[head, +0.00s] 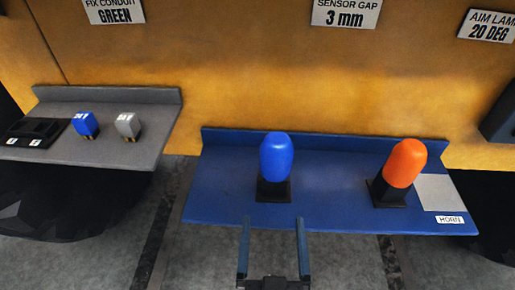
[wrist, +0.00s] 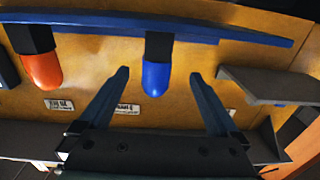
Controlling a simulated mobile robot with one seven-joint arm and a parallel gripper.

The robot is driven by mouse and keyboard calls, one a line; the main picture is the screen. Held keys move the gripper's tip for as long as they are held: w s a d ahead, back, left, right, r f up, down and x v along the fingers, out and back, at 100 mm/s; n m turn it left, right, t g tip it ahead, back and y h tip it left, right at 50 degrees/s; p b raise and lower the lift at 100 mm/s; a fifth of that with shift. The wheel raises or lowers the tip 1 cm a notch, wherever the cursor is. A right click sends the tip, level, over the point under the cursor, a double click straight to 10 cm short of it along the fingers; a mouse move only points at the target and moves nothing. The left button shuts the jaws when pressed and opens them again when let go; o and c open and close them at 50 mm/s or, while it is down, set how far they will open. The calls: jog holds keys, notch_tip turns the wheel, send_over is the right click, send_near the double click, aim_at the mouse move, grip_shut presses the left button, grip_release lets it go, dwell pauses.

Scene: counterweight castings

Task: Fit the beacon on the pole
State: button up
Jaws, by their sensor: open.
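A blue dome-topped beacon (head: 276,155) stands upright on a black square-based holder (head: 274,191) on the blue shelf. An orange beacon (head: 405,163) stands on a similar black holder (head: 387,194) to its right, leaning in the picture. My gripper (head: 273,222) is open and empty, in front of the blue beacon and apart from it. In the wrist view, which shows the scene upside down, the blue beacon (wrist: 157,78) appears between the open fingers, and the orange beacon (wrist: 43,70) is at the left. I cannot make out a separate bare pole.
The blue shelf (head: 335,180) has a grey plate (head: 435,192) and a HORN label (head: 450,219) at its right end. A grey shelf (head: 70,158) at left holds a blue block (head: 85,124), a grey block (head: 128,125) and a black tray (head: 32,133). The shelf between the beacons is clear.

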aim_at(275, 183)
jog(key=w+p, duration=0.3)
jog(key=w, duration=0.4)
jog(key=shift+w+d, duration=0.1)
jog(key=w+p, duration=0.1)
jog(key=w, duration=0.1)
jog(key=w+p, duration=0.1)
jog(key=w, duration=0.1)
jog(key=shift+w+r, duration=0.2)
jog(key=shift+w, duration=0.05)
jog(key=shift+w+f, duration=0.1)
jog(key=shift+w, duration=0.35)
grip_shut()
